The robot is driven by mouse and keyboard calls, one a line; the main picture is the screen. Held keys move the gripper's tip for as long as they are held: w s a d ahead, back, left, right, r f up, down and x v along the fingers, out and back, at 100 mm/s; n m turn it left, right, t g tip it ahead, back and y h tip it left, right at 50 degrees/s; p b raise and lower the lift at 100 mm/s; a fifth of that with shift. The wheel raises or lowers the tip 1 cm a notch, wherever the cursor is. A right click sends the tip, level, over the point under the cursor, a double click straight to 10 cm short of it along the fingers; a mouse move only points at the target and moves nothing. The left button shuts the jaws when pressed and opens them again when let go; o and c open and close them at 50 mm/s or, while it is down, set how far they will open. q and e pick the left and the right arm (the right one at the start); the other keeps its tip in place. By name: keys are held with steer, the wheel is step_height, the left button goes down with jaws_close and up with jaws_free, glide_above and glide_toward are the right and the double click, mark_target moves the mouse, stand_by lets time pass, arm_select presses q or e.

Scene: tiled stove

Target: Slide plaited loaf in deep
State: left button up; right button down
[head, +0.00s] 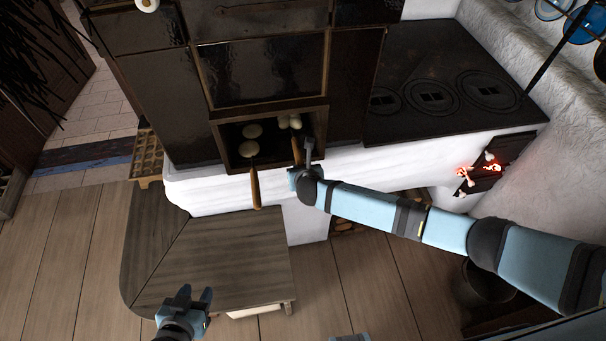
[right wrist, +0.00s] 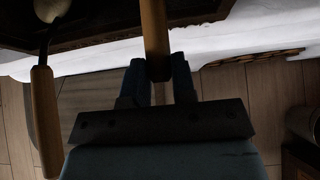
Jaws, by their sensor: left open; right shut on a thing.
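The dark oven opening (head: 235,128) in the tiled stove holds several pale loaves. A pale, lumpy loaf (head: 290,121), probably the plaited one, lies at the right inside it. A wooden handle (head: 297,150) runs from near that loaf out to my right gripper (head: 304,172). My right gripper is shut on this handle just outside the opening; the wrist view shows the handle (right wrist: 154,30) between the fingers. Whether the loaf rests on the tool is too small to tell. My left gripper (head: 194,299) is open and empty above the wooden bench.
A second wooden-handled tool (head: 254,188) sticks out of the opening at left, near a round loaf (head: 249,149); its handle (right wrist: 45,120) shows beside my right gripper. The wooden bench top (head: 220,250) is bare. A lit firebox (head: 485,175) glows at right below the hotplate (head: 440,70).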

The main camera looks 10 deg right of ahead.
steer(key=c, duration=0.8)
jaws_free()
steer(key=shift+c, duration=0.2)
steer(key=v, duration=1.3)
steer(key=shift+s+r+p, duration=0.25)
steer(key=shift+p, duration=0.05)
steer(key=p+v, duration=0.6)
steer(key=p, duration=0.1)
